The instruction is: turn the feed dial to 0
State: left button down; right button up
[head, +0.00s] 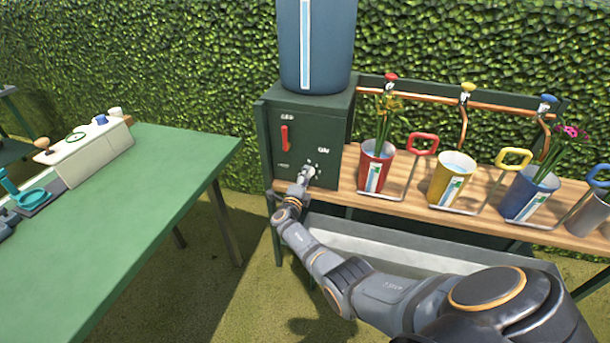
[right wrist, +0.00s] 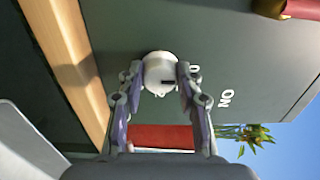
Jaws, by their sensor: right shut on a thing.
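The feed dial is a white round knob (right wrist: 160,66) with a short dark mark, on the green front panel of the cabinet (head: 335,140). In the right wrist view my right gripper (right wrist: 160,75) has its two fingers closed on either side of the knob. Part of the dial's scale is hidden by the fingers, so the setting cannot be read surely.
A red lever (head: 285,138) sits on the panel's left, above the dial. A blue tank (head: 317,50) stands on the cabinet. Red (head: 374,165), yellow (head: 450,180) and blue (head: 528,196) buckets stand on the wooden shelf to the right. A green table (head: 150,190) is at left.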

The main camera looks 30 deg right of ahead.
jog(key=shift+r, duration=0.1)
dwell(0.4)
jog(key=o, duration=1.1)
jog(key=v, duration=1.1)
jog(key=shift+s+a, duration=0.3)
